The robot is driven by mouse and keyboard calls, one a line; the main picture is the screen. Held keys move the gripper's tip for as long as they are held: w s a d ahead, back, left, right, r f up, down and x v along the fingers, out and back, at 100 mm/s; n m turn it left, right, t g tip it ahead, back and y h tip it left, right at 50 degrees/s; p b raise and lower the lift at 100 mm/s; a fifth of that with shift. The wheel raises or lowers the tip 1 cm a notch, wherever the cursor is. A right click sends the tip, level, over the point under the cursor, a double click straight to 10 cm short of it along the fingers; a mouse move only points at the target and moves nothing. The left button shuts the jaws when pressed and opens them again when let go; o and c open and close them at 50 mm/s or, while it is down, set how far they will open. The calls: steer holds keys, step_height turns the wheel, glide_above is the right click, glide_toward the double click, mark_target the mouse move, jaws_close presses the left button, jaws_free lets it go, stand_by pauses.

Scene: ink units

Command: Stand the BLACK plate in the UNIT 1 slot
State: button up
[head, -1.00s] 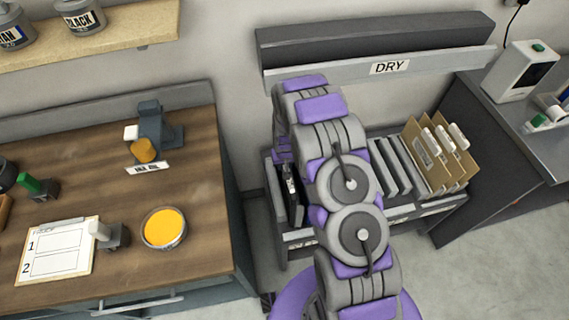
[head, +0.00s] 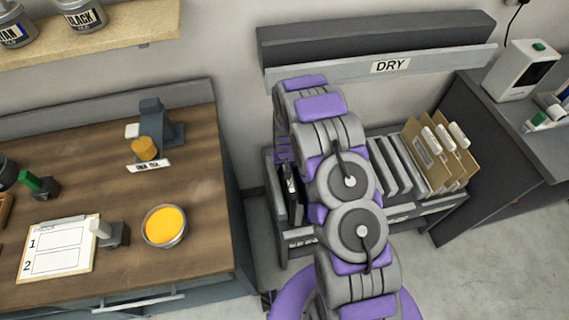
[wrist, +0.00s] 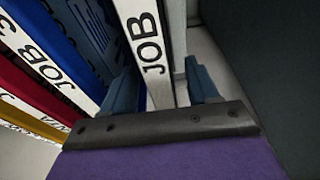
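In the wrist view, my gripper (wrist: 161,70) has its two blue-grey fingers apart, one on each side of an upright plate with a white JOB label (wrist: 152,45) on its edge. A pale gap shows between this plate and the right finger. In the head view, dark plate edges (head: 297,208) show at the left end of the low rack (head: 300,240), beside my arm. My arm hides the gripper there. No UNIT 1 slot is readable in either view.
In the wrist view, blue (wrist: 98,30), red (wrist: 22,75) and yellow plates stand left; a dark wall (wrist: 270,70) is close right. In the head view, tan folders (head: 425,165) fill the rack's right part. A wooden worktop (head: 90,180) is left, a grey counter (head: 520,120) right.

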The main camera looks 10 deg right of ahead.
steer(key=s+r+p, duration=0.2)
steer(key=s+r, duration=0.1)
steer(key=r, duration=1.4)
steer(key=shift+p, duration=0.35)
steer(key=shift+s, duration=0.1)
steer(key=shift+r+p, duration=0.75)
steer(key=shift+r, duration=1.7)
